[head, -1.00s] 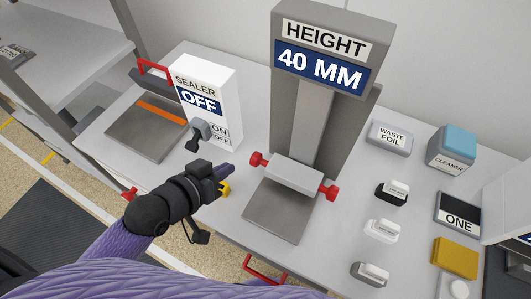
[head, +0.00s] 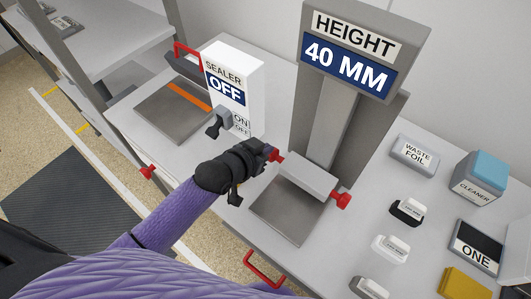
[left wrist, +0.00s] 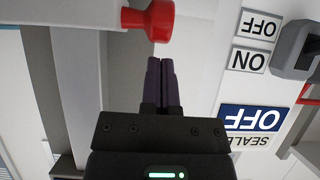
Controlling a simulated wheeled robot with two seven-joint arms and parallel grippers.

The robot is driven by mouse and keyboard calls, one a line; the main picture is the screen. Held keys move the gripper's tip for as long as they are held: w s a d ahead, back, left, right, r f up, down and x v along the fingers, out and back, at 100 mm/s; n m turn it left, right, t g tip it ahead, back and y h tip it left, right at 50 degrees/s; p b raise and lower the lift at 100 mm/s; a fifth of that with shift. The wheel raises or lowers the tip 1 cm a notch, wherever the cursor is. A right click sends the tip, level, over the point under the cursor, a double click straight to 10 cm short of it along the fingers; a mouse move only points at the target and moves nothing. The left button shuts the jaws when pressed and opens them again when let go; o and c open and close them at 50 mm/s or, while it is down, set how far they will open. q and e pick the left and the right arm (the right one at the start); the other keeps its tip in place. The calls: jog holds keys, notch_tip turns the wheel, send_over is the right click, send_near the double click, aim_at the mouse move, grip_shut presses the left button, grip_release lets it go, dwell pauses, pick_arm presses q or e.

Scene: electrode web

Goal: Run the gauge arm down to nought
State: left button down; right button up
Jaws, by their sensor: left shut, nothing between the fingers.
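The height gauge (head: 338,125) stands on the bench and its blue display (head: 345,68) reads 40 MM. Its light grey gauge arm (head: 308,176) sits above the grey base plate (head: 288,212), with a red knob at each end. The left red knob (head: 276,156) also shows at the top of the left wrist view (left wrist: 150,20). My left gripper (head: 268,152) is shut and empty, its fingertips right by that left knob; in the left wrist view they lie just below it. I cannot tell whether they touch it. The right red knob (head: 342,200) is free. My right gripper is not in view.
The sealer box (head: 235,85) reads OFF, with a grey lever (head: 218,122) close to my left arm. A sealing plate (head: 173,110) lies left of it. Waste foil box (head: 413,155), cleaner block (head: 480,178) and several small blocks stand to the right.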

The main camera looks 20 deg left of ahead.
pick_arm(q)
jog(key=shift+w+f, duration=0.1)
jog(key=shift+f, duration=0.35)
notch_tip(320, 180, down, 5)
jog(key=b, duration=0.3)
jog(key=shift+r, duration=0.1)
jog(key=shift+s, duration=0.2)
jog(key=shift+r, duration=0.1)
